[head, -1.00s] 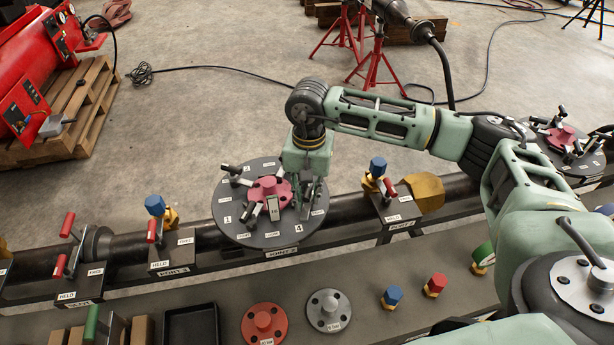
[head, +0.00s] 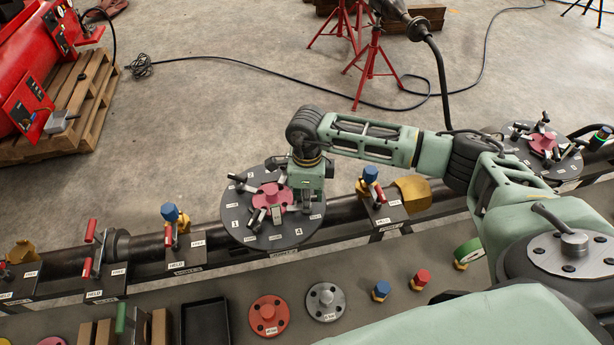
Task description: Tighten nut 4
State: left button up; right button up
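The round dark plate (head: 236,217) of a pipe joint stands at the middle of the head view, with a pink-red hub (head: 268,196) and several black-handled nuts or clamps around it. A label "4" (head: 299,231) sits near its front right edge. My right gripper (head: 306,208) points down over the plate's right side, beside the hub and just behind the "4" label. Its fingers are small and partly hidden by its body, so I cannot tell whether they touch or hold a nut. The nut at position 4 is not clearly visible. My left gripper is not in view.
Blue-topped valves (head: 170,213) and red-handled clamps (head: 91,231) stand along the pipe. A bench in front holds a black tray (head: 205,322), a red flange (head: 268,314), a grey flange (head: 326,301) and small blue and red fittings. A similar plate (head: 520,135) stands at far right.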

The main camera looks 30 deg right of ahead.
jog(key=m, duration=0.4)
jog(key=shift+m, duration=0.4)
jog(key=shift+f+b, duration=0.25)
jog(key=shift+b, duration=0.1)
jog(key=shift+n+b, duration=0.95)
jog(key=shift+n, duration=0.05)
notch_tip(320, 180, up, 8)
jog(key=p, duration=0.4)
jog(key=shift+f, duration=0.25)
jog(key=shift+a, duration=0.1)
